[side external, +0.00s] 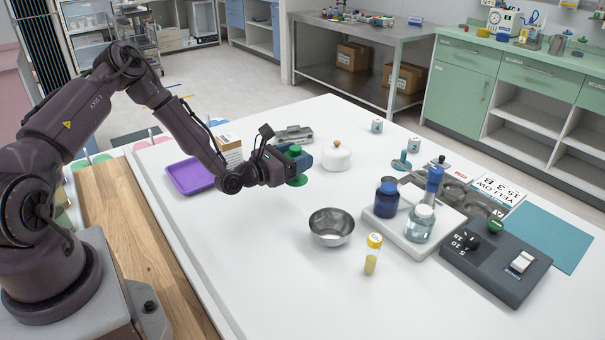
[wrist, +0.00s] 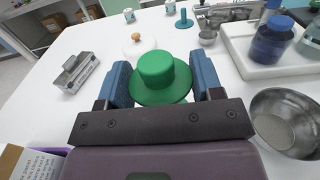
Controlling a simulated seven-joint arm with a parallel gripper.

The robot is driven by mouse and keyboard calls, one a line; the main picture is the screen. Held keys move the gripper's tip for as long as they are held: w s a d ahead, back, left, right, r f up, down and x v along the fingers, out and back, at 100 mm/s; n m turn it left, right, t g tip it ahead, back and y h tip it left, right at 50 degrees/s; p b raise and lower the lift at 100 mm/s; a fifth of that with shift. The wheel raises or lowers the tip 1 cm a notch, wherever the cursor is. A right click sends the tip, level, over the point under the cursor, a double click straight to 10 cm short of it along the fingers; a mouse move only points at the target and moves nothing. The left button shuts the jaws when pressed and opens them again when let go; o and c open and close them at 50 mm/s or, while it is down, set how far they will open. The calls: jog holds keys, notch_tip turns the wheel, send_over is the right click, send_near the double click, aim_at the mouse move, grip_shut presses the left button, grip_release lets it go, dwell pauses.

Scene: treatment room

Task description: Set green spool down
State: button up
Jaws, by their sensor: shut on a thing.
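The green spool (wrist: 156,72) sits between the two blue fingers of my gripper (wrist: 163,85) in the wrist view, with its wide flange and round top showing. My gripper (side external: 296,162) is shut on it. In the side view the green spool (side external: 297,181) hangs above the white table (side external: 270,260), its lower flange clear of the surface. The gripper hides the spool's middle part.
A steel bowl (side external: 331,227) and a yellow-capped vial (side external: 373,254) stand to the right. A white tray (side external: 385,225) holds bottles. The table's near middle is clear.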

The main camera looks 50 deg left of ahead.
jog(key=shift+w+a+f, duration=0.25)
jog(key=shift+w+f, duration=0.75)
jog(key=shift+f, duration=0.25)
jog(key=shift+w+f, duration=0.15)
jog(key=shift+f, duration=0.75)
jog(key=shift+w+f, duration=0.1)
jog(key=shift+f, duration=0.75)
jog(key=shift+f, duration=0.15)
jog(key=o, duration=0.9)
